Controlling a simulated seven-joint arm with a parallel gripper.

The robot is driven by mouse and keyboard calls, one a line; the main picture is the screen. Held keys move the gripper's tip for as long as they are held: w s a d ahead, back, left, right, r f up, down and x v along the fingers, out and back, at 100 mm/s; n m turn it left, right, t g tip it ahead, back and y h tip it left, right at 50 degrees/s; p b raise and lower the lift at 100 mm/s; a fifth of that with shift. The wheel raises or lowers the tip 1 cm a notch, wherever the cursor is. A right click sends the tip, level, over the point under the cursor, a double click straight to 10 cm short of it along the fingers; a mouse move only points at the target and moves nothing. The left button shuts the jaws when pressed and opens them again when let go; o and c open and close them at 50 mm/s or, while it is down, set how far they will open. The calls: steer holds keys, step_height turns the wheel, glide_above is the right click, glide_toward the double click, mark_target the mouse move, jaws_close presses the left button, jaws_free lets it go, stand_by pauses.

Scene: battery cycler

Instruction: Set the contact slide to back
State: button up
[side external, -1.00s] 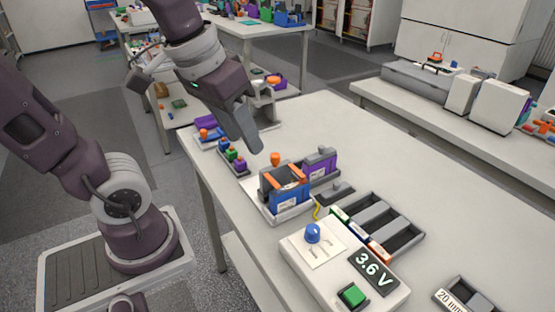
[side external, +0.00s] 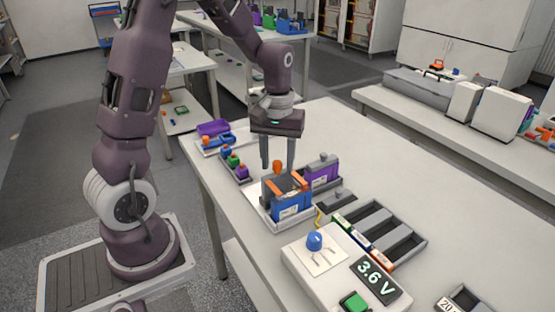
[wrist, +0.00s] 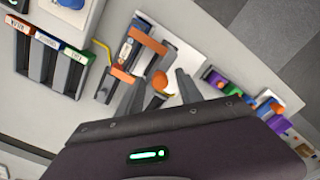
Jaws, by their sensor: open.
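The cycler cradle (side external: 269,222) is a white base on the bench holding a blue and dark grey block (side external: 291,207) with orange bars across its top. An upright orange knob (side external: 277,167) stands at its far side, apparently the contact slide's handle; how far it sits along its travel I cannot tell. My gripper (side external: 278,168) points down with its fingers apart, one on each side of the knob. In the wrist view the orange knob (wrist: 159,79) shows between the two open fingers (wrist: 162,82), not visibly gripped. A finger hides part of the cradle there.
A purple block (side external: 322,172) with a grey knob stands close right of the cradle. A tester (side external: 330,285) reading 3.6 V, with blue and green knobs, is in front. A three-slot tray (side external: 385,235) lies to the right. Small coloured pieces (side external: 233,161) line the left edge.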

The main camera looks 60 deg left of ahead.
jaws_close()
stand_by(1.4)
